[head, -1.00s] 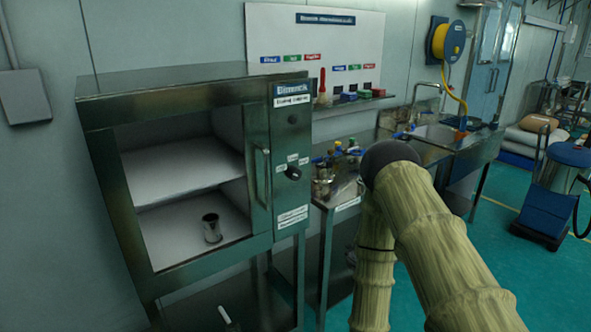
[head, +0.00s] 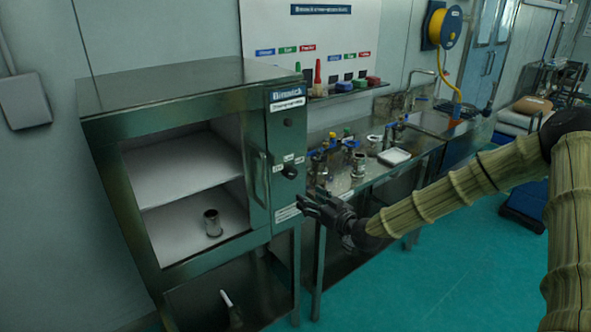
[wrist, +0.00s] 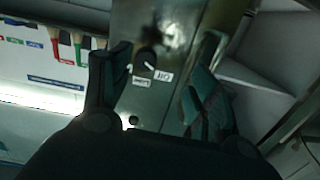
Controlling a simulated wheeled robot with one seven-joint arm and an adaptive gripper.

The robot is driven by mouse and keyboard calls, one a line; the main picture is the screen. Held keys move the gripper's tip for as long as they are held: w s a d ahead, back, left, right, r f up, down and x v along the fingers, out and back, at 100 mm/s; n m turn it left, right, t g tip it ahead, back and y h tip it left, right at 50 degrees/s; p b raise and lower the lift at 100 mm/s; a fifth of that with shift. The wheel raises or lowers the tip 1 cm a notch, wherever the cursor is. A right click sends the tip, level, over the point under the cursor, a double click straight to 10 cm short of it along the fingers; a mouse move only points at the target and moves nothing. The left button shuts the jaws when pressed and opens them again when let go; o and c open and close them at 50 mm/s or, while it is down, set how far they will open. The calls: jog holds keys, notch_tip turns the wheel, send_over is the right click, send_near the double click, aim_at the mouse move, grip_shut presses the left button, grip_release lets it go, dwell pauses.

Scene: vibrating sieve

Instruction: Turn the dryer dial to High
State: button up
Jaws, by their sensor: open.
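The dryer (head: 180,105) is a dark metal cabinet at the left in the head view. Its black round dial (head: 289,172) sits on the right-hand front panel, with small white labels around it. My gripper (head: 303,205) is just below and right of the dial in the head view, apart from it. In the wrist view the dial (wrist: 147,58) lies between my gripper's two spread fingers (wrist: 155,85), farther off. A white pointer mark on the dial aims toward one label; which setting that is I cannot read for certain. My gripper is open and empty.
A metal cup (head: 212,222) stands on the dryer's lower shelf. The dryer's vertical handle (head: 262,180) is left of the dial. A steel bench (head: 375,178) with bottles and a white tray (head: 394,156) stands behind my arm.

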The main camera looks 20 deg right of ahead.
aim_at(293, 174)
jog(key=shift+t, duration=0.4)
jog(key=shift+w+a+r+p, duration=0.4)
jog(key=shift+w+p, duration=0.3)
jog(key=shift+w, duration=1.15)
jog(key=shift+w+a+r+p, duration=0.3)
jog(key=shift+w+r+p, duration=0.3)
jog(key=shift+w, duration=1.3)
jog(key=shift+w+a+r+p, duration=0.4)
jog(key=shift+w+p, duration=0.35)
jog(key=shift+w, duration=1.1)
jog(key=shift+d, duration=0.1)
jog(key=c, duration=1)
